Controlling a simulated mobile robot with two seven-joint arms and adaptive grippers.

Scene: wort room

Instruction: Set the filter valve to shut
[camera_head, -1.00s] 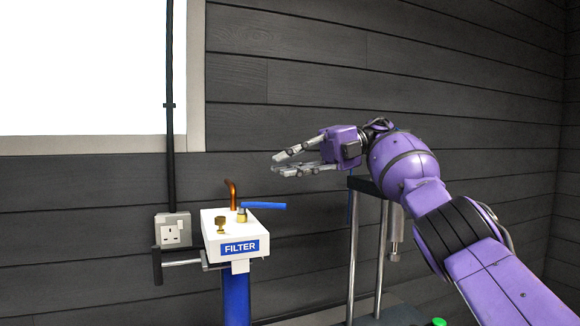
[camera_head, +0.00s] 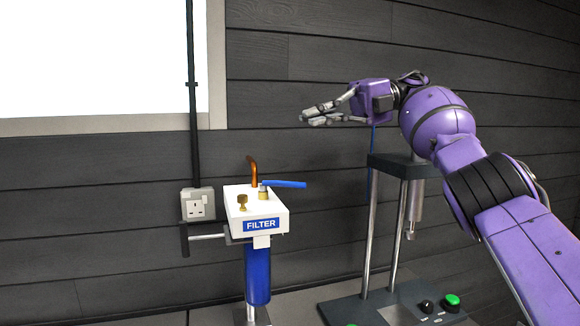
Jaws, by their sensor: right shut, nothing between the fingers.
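The filter unit (camera_head: 238,220) is a white box labelled FILTER with a blue cylinder (camera_head: 257,275) below it. Its valve has a blue lever (camera_head: 287,184) on a brass stem (camera_head: 263,193), and the lever points to the right across the box top. My left gripper is not in view.
A bench stand with two metal posts (camera_head: 409,215) and a green button (camera_head: 452,300) stands right of the filter, below my right arm. A wall socket (camera_head: 198,205) and a horizontal bar with a dark handle (camera_head: 184,240) are at left. The dark plank wall is close behind.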

